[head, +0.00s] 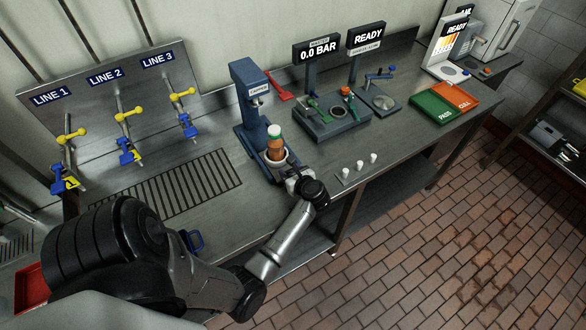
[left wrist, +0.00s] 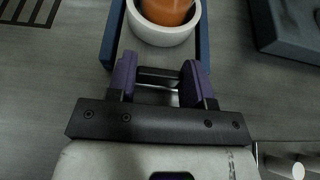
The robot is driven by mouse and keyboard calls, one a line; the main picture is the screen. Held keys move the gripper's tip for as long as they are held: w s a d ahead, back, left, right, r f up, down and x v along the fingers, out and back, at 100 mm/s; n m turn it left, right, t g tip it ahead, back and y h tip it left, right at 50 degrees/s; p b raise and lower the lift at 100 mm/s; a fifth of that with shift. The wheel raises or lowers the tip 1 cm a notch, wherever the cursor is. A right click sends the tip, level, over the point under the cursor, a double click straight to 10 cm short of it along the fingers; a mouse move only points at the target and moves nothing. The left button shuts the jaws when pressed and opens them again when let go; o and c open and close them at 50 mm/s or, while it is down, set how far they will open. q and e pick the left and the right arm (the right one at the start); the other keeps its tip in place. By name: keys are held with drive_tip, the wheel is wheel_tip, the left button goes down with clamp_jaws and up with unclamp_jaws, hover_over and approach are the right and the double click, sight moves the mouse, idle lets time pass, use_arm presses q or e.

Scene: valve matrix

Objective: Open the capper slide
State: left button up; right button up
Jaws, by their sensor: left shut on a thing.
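The blue capper (head: 250,92) stands upright near the middle of the bench. At its foot, a white cup (head: 263,157) sits on the blue slide (left wrist: 113,40) and holds an orange-brown bottle (head: 276,144) with a pale cap. In the left wrist view the cup (left wrist: 165,36) lies just beyond my fingers. My left gripper (head: 291,177) is at the slide's front end. Its purple fingers (left wrist: 160,74) are shut on the dark slide handle (left wrist: 158,76), which spans between them. I cannot tell how far the slide is out. My right gripper is not in view.
Valves on the line panel (head: 103,82) and a drain grate (head: 180,183) are left of the capper. A dark valve fixture (head: 330,118) stands to its right. Several small white pieces (head: 360,164) lie near the front edge.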

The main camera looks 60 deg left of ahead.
use_arm(q)
drive_tip(key=shift+a, duration=0.1)
drive_tip(key=o, duration=1.3)
drive_tip(key=p+v, duration=0.1)
drive_tip(key=v, duration=0.5)
drive_tip(key=shift+d+r, duration=0.1)
drive_tip(key=shift+d, duration=0.2)
drive_tip(key=shift+v, duration=0.75)
drive_tip(key=shift+d, duration=0.1)
